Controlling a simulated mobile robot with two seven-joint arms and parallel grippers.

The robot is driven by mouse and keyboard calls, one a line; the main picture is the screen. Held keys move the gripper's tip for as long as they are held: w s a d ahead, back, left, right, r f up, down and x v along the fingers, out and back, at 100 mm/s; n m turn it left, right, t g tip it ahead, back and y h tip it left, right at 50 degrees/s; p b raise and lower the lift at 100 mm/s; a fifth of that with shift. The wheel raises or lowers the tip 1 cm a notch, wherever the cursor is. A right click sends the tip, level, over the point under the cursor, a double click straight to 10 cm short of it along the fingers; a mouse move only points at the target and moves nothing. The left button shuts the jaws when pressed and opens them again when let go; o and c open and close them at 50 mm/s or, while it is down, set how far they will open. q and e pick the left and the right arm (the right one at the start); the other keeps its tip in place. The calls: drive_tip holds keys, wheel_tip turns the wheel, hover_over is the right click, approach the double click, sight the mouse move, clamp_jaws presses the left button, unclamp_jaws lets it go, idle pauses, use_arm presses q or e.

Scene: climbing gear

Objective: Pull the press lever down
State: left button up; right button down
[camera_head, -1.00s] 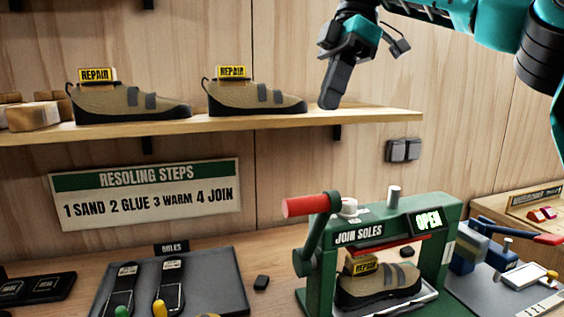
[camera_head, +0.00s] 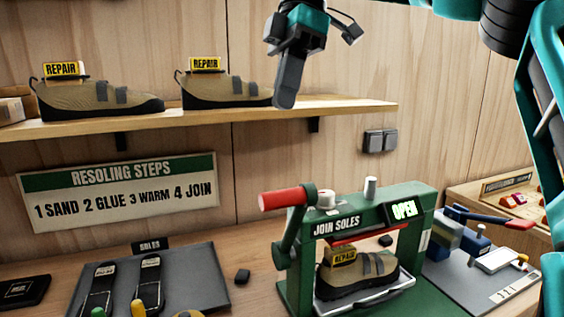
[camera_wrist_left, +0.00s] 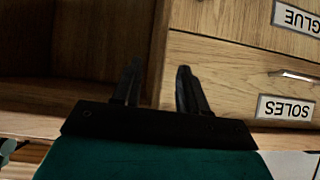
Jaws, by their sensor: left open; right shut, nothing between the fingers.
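The green press (camera_head: 420,215) stands on the bench at the lower right in the head view, with an "OPEN" display and a "JOIN SOLES" label. Its lever (camera_head: 288,235) is up, and its red handle (camera_head: 286,198) points left. A tan shoe (camera_head: 362,273) with a yellow "REPAIR" tag sits inside the press. My right gripper (camera_head: 286,98) is shut and empty, pointing down in front of the shelf, above the red handle and apart from it. My left gripper (camera_wrist_left: 155,85) shows only in the left wrist view, open and empty, facing wooden drawer fronts.
A shelf (camera_head: 345,106) with two "REPAIR" shoes (camera_head: 100,97) runs along the wall behind my right gripper. A grey tray (camera_head: 205,270) with soles lies left of the press. A blue and red tool (camera_head: 470,235) stands right of it. Drawers labelled "GLUE" and "SOLES" (camera_wrist_left: 285,108) show in the left wrist view.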

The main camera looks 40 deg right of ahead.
drive_tip(key=s+x, duration=0.1)
drive_tip(key=x, duration=0.9)
drive_tip(key=shift+s+d+f, duration=0.25)
drive_tip(key=shift+s+d, duration=0.05)
drive_tip(key=shift+s, duration=0.05)
